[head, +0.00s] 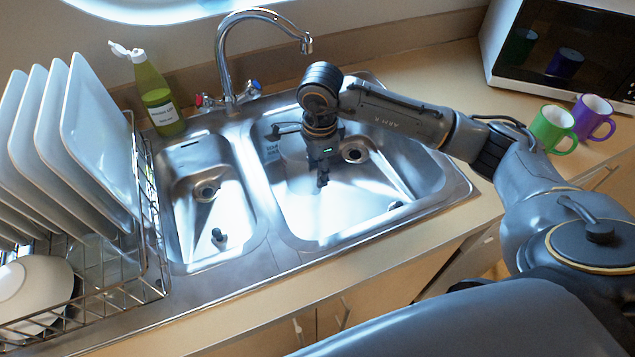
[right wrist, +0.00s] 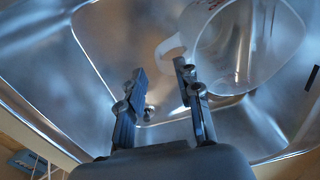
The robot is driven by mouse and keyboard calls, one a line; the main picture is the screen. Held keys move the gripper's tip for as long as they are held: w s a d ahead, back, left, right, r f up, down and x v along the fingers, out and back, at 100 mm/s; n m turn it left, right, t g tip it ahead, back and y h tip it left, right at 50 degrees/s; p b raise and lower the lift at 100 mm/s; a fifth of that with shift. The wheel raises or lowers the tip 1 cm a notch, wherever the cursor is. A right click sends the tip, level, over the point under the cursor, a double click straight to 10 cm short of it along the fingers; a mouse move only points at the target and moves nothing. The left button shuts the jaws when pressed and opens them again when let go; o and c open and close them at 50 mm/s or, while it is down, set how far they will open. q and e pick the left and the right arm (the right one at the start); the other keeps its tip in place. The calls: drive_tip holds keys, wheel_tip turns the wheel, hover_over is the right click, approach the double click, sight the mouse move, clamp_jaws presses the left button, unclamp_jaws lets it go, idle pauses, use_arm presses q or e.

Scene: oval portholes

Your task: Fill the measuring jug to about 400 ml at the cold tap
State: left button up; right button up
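The clear measuring jug (head: 273,152) stands in the left part of the large right-hand basin, partly hidden behind my right arm. In the right wrist view the jug (right wrist: 245,45) is at the top right, its pale handle on its left side. No water can be made out in it. My right gripper (head: 323,180) points down into that basin beside the jug. In the right wrist view its fingers (right wrist: 158,88) are apart with nothing between them. The tap spout (head: 306,44) arches above, with no stream visible. The blue-marked tap knob (head: 255,86) is right of the red-marked knob (head: 200,100). My left gripper is out of view.
A smaller basin (head: 207,195) lies left of the large one. A dish rack (head: 150,215) with white plates fills the left, and a green bottle (head: 160,100) stands behind it. Green (head: 553,130) and purple (head: 592,118) mugs stand right, before a microwave (head: 560,55).

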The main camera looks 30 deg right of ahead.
wheel_tip(320, 180, up, 6)
drive_tip(key=shift+s+b, duration=0.15)
drive_tip(key=shift+b, duration=0.3)
